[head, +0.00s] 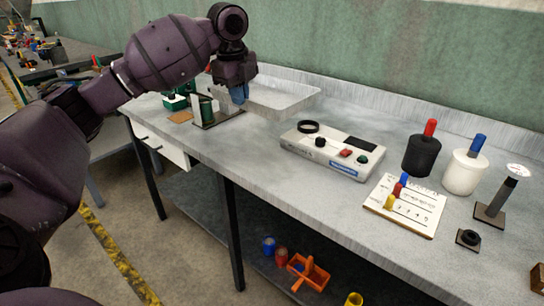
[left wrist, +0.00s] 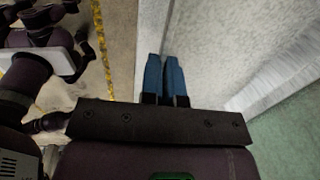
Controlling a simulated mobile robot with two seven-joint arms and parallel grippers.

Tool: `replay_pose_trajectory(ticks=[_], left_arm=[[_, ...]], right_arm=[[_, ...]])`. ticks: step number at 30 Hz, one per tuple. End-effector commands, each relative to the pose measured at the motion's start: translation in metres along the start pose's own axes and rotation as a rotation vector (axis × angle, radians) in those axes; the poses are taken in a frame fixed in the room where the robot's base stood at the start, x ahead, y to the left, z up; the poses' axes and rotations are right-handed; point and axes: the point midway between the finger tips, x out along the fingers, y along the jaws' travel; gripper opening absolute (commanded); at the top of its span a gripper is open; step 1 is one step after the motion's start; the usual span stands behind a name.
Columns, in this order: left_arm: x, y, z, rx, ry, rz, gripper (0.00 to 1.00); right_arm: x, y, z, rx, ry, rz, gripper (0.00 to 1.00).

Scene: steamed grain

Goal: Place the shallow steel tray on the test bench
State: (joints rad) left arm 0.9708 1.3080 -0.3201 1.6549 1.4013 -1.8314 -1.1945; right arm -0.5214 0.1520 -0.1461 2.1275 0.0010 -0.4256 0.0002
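The shallow steel tray (head: 290,103) is a grey, low-walled pan over the back left part of the test bench (head: 240,150). My left gripper (head: 239,94) reaches down at the tray's left end. Its blue fingers overlap that end. In the left wrist view the two fingers (left wrist: 165,80) are close together, straddling a thin edge line that looks like the tray's rim. I cannot tell whether the tray's underside touches the bench. My right gripper is not in view.
A rack with upright plates (head: 207,112) stands just left of the tray. A grey control box (head: 322,153) lies to the right. Black (head: 421,157) and white (head: 463,174) canisters and a pegged board (head: 405,207) stand farther right. A bare strip runs along the bench front.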

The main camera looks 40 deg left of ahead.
Motion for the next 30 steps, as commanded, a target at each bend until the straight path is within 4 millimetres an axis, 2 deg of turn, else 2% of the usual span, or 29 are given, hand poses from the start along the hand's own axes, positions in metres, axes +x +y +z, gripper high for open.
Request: replay_pose_trajectory(ticks=[5, 12, 21, 25, 30], left_arm=[[0.020, 0.002, 0.000, 0.000, 0.000, 0.002, 0.00], [0.070, 0.008, 0.000, -0.001, 0.000, 0.006, 0.00], [0.126, 0.015, 0.000, -0.001, 0.000, 0.004, 0.00], [0.137, 0.017, 0.000, -0.001, -0.001, -0.001, 0.00], [0.142, 0.017, 0.000, -0.001, -0.001, -0.003, 0.00]], right_arm=[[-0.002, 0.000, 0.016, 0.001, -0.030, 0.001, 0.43], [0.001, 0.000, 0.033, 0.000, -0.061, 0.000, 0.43], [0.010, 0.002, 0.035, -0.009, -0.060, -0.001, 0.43], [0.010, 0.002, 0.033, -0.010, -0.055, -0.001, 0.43], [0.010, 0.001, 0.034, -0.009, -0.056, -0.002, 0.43]])
